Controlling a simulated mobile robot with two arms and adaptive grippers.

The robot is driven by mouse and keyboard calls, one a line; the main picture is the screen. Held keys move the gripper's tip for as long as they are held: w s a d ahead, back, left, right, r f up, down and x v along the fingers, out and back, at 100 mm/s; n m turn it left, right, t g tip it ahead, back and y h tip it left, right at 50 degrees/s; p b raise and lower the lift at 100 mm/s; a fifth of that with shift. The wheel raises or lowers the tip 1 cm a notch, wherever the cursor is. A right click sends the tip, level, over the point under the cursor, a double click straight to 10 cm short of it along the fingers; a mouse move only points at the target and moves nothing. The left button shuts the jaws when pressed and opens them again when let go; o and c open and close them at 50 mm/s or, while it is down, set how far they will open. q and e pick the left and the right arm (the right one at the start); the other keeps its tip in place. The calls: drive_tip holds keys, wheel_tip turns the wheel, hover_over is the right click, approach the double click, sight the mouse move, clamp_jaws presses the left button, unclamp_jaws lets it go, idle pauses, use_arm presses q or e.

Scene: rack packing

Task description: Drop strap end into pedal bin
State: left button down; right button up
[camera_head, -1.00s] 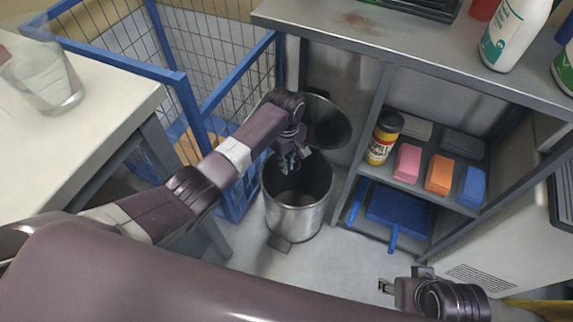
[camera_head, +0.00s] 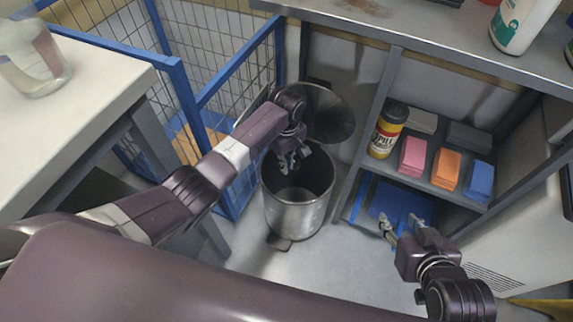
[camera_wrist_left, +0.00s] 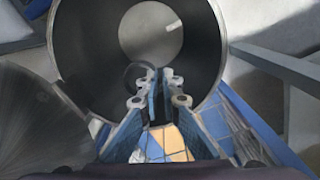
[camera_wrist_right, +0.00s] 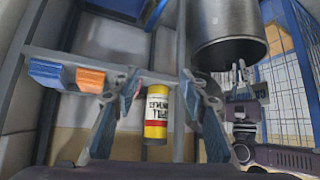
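The metal pedal bin (camera_head: 293,213) stands on the floor with its round lid (camera_head: 328,112) raised. My left gripper (camera_head: 288,162) is over the bin's mouth. In the left wrist view its fingertips (camera_wrist_left: 156,76) are close together above the bin's interior, and I see no clear strap between them. A small pale piece (camera_wrist_left: 174,27), possibly the strap end, shows on the bin's bottom; I cannot identify it surely. My right gripper (camera_head: 403,228) is open and empty, in front of the shelf's lower level. The bin also shows in the right wrist view (camera_wrist_right: 228,52).
A blue wire cage (camera_head: 183,88) stands left of the bin. The shelf at right holds a yellow canister (camera_head: 386,135) and pink (camera_head: 413,154), orange (camera_head: 446,168) and blue (camera_head: 479,180) blocks. A table with a clear container (camera_head: 40,70) is at left.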

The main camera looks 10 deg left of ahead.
use_arm(q)
drive_tip(key=shift+f, duration=0.1)
use_arm(e)
drive_tip(key=shift+w+a+r+t, duration=0.2)
drive_tip(key=shift+w+r+t, duration=0.2)
drive_tip(key=shift+w, duration=0.1)
use_arm(q)
drive_tip(key=c, duration=2.1)
unclamp_jaws()
wheel_tip(320, 180, up, 12)
